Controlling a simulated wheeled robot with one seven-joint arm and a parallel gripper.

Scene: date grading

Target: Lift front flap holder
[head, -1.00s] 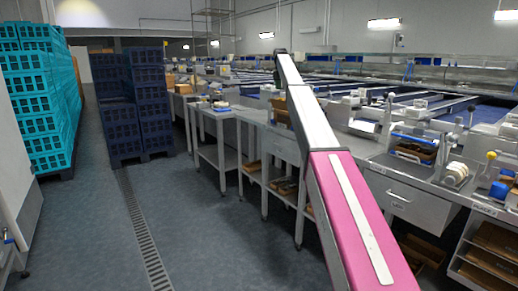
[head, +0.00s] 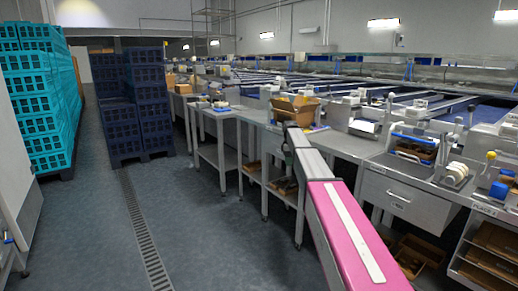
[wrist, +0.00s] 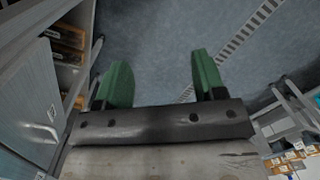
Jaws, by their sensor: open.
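My gripper (wrist: 162,82) shows in the wrist view with its two green fingers spread wide and nothing between them. It hangs over the bare floor of the aisle. In the head view my arm reaches forward, and its far end hides the gripper. A brown carton with raised flaps (head: 302,106) stands on the bench just beyond the arm's end, apart from the fingers. Its lower part is partly hidden by my arm. I cannot make out a front flap holder on it at this size.
Benches (head: 345,146) run along the right, with drawers, tape dispensers (head: 457,174) and a blue-edged tray (head: 411,142). Dark crates (head: 150,100) and teal crates (head: 38,110) are stacked at left. The grey floor with a drain grate (head: 140,225) is clear.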

